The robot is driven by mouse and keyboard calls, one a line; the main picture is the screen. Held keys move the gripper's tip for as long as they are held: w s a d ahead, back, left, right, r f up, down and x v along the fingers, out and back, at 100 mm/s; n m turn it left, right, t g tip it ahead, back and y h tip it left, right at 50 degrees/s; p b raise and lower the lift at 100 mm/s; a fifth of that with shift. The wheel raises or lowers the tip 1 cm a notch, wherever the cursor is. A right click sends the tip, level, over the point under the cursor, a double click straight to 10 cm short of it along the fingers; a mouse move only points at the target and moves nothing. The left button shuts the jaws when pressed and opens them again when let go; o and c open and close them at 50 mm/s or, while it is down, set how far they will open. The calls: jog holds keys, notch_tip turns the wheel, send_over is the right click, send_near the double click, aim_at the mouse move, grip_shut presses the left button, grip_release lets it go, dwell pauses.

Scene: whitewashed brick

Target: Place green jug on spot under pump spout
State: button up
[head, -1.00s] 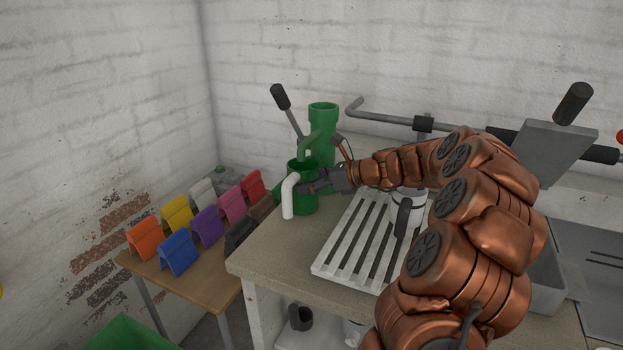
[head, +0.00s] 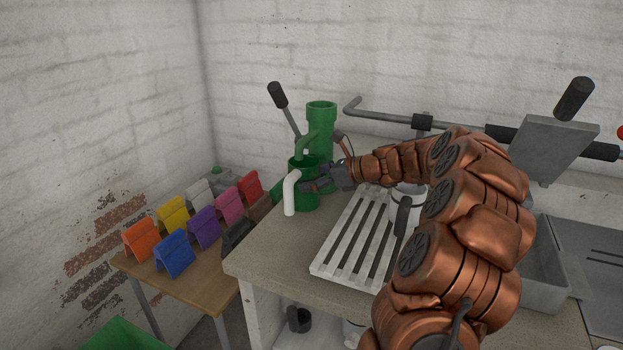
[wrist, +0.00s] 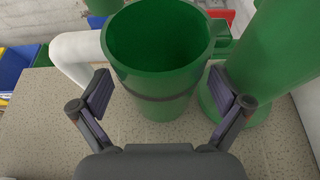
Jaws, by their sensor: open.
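The green jug (head: 304,190), with a white bent handle (head: 291,192) on its left, stands upright at the bench's back left corner. In the head view it is in front of the green pump (head: 321,135), whose curved spout (head: 307,146) reaches toward the jug's mouth. The wrist view shows the jug (wrist: 160,55) empty, with a dark band round it, beside the pump column (wrist: 285,60). My gripper (wrist: 163,98) is open, one finger on each side of the jug's near side, not clamped on it. The spot under the jug is hidden.
A wooden table (head: 205,285) with several coloured folded pieces stands at left. The pump's lever (head: 285,105) rises behind. Bare bench (head: 265,255) lies in front of the jug.

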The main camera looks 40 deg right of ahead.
jog(key=shift+r, duration=0.1)
jog(key=v, duration=1.2)
jog(key=s+a+f+n+g, duration=0.25)
jog(key=a+n, duration=0.25)
jog(key=a, duration=0.5)
jog(key=s+a+f+n+g, duration=0.1)
jog(key=s+a+n+g, duration=0.3)
jog(key=a, duration=0.6)
jog(key=s+a+f+n+g, duration=0.1)
jog(key=a+f+n+g, duration=0.1)
jog(key=a+n, duration=0.6)
jog(key=s+a+f+n+g+h, duration=0.1)
jog(key=s+a+f+n+g, duration=0.1)
jog(key=s+a+f+n, duration=0.3)
jog(key=s+a+n+g+h, duration=0.1)
jog(key=s+a+g+h, duration=0.15)
jog(key=s, duration=0.55)
jog(key=s+d+f+n+h, duration=0.1)
jog(key=s+f+n, duration=0.1)
jog(key=s, duration=0.3)
jog(key=s+d+f+n+h, duration=0.2)
jog(key=s+n, duration=0.2)
jog(key=s, duration=0.2)
jog(key=shift+n+g, duration=0.4)
